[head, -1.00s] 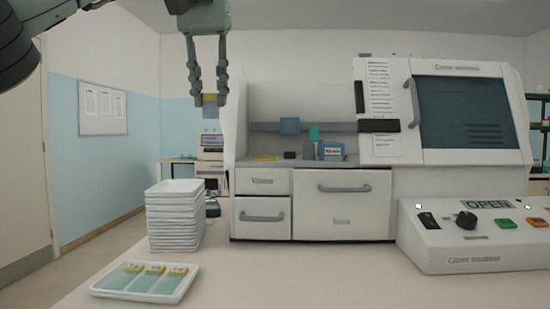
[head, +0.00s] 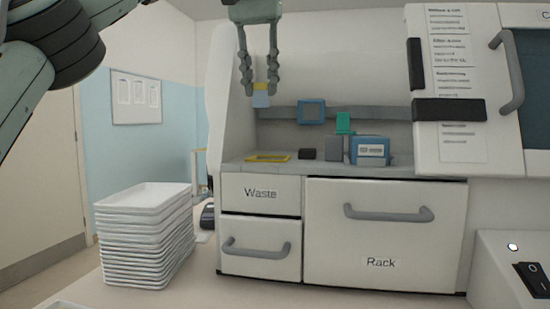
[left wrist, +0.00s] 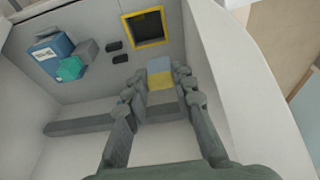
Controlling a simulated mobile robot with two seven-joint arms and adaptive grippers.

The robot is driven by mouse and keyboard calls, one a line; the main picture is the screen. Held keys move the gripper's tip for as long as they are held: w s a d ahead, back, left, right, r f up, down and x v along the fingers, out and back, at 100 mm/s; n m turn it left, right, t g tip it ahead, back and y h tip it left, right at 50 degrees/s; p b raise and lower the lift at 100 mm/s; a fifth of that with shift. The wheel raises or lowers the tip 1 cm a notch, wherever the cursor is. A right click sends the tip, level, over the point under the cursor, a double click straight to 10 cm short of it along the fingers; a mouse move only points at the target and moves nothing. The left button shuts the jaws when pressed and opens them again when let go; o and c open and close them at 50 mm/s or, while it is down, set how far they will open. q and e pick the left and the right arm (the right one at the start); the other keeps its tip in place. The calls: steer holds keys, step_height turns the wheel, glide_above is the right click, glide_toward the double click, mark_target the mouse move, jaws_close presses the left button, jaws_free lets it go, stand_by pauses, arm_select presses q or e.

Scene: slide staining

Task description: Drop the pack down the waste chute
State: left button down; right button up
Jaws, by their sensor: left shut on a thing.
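My left gripper (head: 260,84) points down and is shut on a small flat pack (head: 261,100), yellow at the top and pale blue below. The pack also shows between the fingertips in the left wrist view (left wrist: 160,68). The waste chute is a dark opening with a yellow frame (left wrist: 165,41) in the machine's work surface. In the head view its yellow rim (head: 268,158) shows above the drawer front marked Waste. The pack hangs above the surface, close to the chute, apart from it. My right gripper is not in view.
A blue box (head: 371,151), a teal piece (head: 344,123) and a small black block (head: 307,154) are on the work surface right of the chute. A rail (head: 385,114) runs along the back wall. A stack of white trays (head: 145,235) stands at left.

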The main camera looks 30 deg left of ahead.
arm_select(q)
steer(key=shift+f, duration=2.8)
steer(key=c, duration=1.2)
jaws_free()
steer(key=v, duration=1.2)
steer(key=shift+s, duration=0.2)
